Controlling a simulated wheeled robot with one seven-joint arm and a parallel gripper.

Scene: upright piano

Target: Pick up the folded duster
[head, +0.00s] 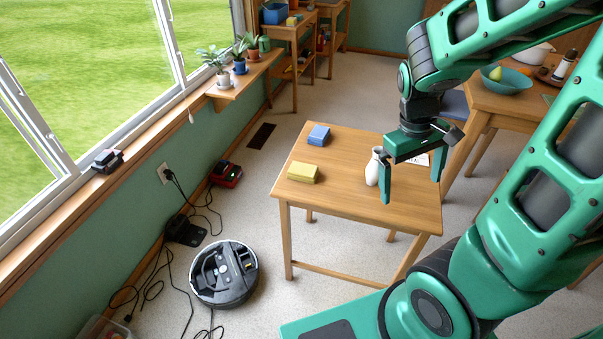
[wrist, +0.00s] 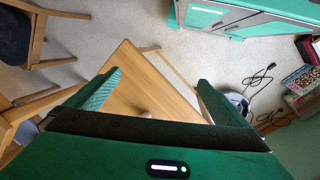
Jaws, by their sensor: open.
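A yellow folded-looking block (head: 303,173), which looks like the duster, lies near the left edge of the small wooden table (head: 335,207). A blue block of similar size (head: 319,135) lies behind it. My gripper (head: 411,188) is open and empty over the right part of the table, to the right of the yellow piece and apart from it. In the wrist view the open fingers (wrist: 159,80) frame bare tabletop (wrist: 150,85). The yellow piece does not show there.
A white vase (head: 372,168) stands on the table just left of my gripper. A pale card (head: 420,159) lies partly hidden behind the gripper. A robot vacuum (head: 224,274) and cables are on the floor at left. A larger table with a teal bowl (head: 507,80) stands at right.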

